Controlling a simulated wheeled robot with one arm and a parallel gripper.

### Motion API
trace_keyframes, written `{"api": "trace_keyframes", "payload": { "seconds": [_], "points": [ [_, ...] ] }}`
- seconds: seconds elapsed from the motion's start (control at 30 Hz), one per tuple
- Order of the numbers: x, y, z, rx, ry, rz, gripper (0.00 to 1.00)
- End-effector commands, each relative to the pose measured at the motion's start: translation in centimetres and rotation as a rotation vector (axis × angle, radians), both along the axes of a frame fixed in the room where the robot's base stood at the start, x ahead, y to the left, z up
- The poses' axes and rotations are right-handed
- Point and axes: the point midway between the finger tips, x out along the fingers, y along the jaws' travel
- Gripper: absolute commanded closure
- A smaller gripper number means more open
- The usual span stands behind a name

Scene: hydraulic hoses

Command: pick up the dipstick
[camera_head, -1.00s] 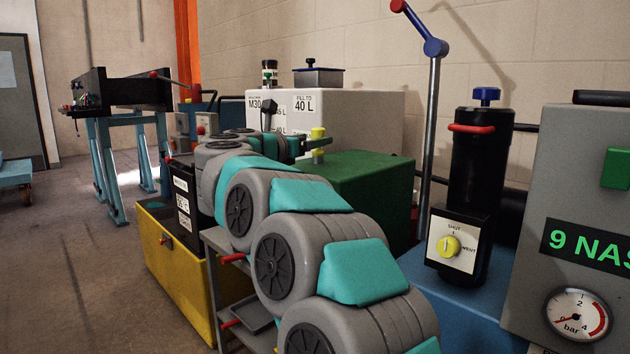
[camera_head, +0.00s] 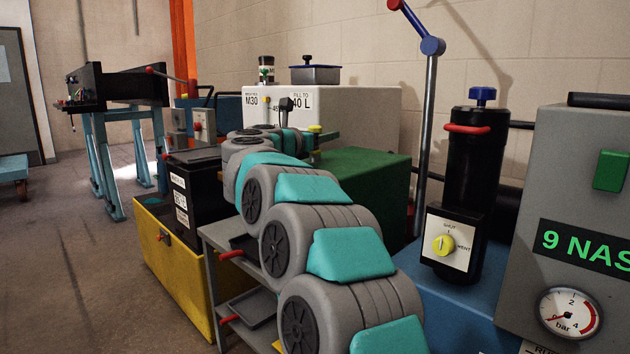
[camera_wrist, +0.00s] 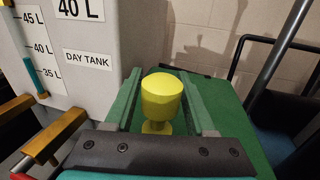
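A yellow rounded knob on a short narrow neck, which looks like the dipstick's handle (camera_wrist: 161,98), stands upright in the middle of the wrist view. It also shows small in the head view (camera_head: 315,129), partly hidden by my gripper (camera_head: 326,137). In the wrist view my gripper (camera_wrist: 159,74) is open. Its two green fingers reach along the left and right of the knob, with a visible gap on each side. The rest of the dipstick below the neck is hidden.
A green box (camera_head: 372,180) sits beside my gripper. A black cylinder (camera_head: 474,165) and grey gauge panel (camera_head: 590,265) stand right.

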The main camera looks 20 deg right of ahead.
Motion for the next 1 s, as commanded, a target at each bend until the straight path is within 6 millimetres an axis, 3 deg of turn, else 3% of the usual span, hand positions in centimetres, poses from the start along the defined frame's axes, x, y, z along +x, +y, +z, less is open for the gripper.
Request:
{"api": "trace_keyframes", "payload": {
  "seconds": [0.07, 0.47, 1.0],
  "points": [
    [0.01, 0.01, 0.00, 0.000, 0.000, 0.000, 0.55],
    [-0.01, 0.01, 0.00, 0.000, 0.000, 0.000, 1.00],
    [-0.01, 0.01, 0.01, 0.000, 0.000, 0.000, 1.00]
  ]
}}
